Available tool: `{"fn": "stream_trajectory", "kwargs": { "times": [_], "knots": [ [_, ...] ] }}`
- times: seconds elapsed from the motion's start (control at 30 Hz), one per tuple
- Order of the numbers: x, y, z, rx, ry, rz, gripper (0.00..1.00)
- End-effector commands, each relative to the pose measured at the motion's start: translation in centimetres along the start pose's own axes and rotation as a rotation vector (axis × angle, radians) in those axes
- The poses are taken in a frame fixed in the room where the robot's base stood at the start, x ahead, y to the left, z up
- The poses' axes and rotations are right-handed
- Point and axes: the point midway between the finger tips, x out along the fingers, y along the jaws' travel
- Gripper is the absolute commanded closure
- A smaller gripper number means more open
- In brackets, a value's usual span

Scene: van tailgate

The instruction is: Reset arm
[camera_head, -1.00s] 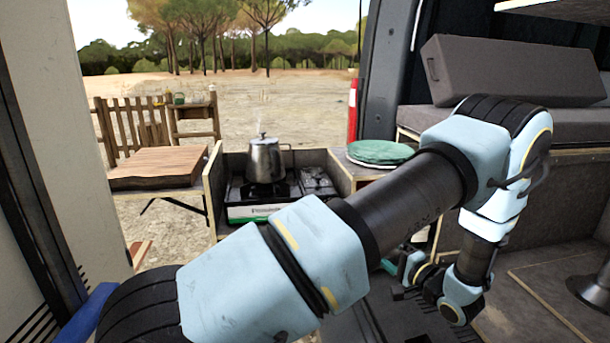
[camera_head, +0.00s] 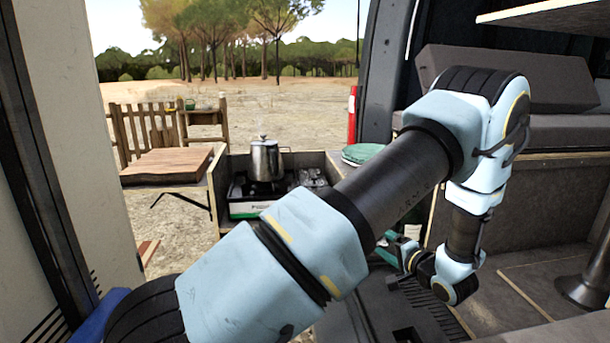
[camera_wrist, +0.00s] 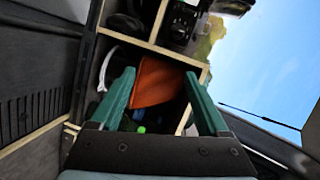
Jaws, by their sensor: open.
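My arm (camera_head: 395,195) reaches across the head view from lower left to upper right, then bends down at the right. My gripper (camera_wrist: 160,74) shows in the wrist view as two green fingers spread apart with nothing between them. Beyond them is an open wooden-edged compartment with an orange item (camera_wrist: 155,82) in it. In the head view the gripper is small and mostly hidden behind the forearm, low over the van floor.
A steaming metal pot (camera_head: 265,160) stands on the stove (camera_head: 245,193) in the pull-out kitchen. A wooden board (camera_head: 167,164) lies left of it, and a green round item (camera_head: 362,153) right. Grey cushions (camera_head: 540,80) and a bench are at the right. The van door frame (camera_head: 50,150) is close on the left.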

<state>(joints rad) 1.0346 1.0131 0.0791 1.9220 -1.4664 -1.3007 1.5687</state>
Motion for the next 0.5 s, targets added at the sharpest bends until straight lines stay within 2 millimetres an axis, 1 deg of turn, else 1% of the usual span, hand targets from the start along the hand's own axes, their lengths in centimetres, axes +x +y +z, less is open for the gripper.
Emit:
{"fn": "stream_trajectory", "kwargs": {
  "times": [0.03,0.2,0.33,0.43,0.5],
  "knots": [
    [0.8,-0.5,-0.1,-0.04,0.008,0.035,0.21],
    [3.3,-1.8,-0.5,-0.196,0.046,0.187,0.21],
    [5.2,-3.5,-0.2,-0.345,0.065,0.346,0.21],
    [6.2,-5.4,1.0,-0.484,0.058,0.514,0.21],
    [6.2,-6.9,2.6,-0.575,0.033,0.642,0.21]
  ]
}}
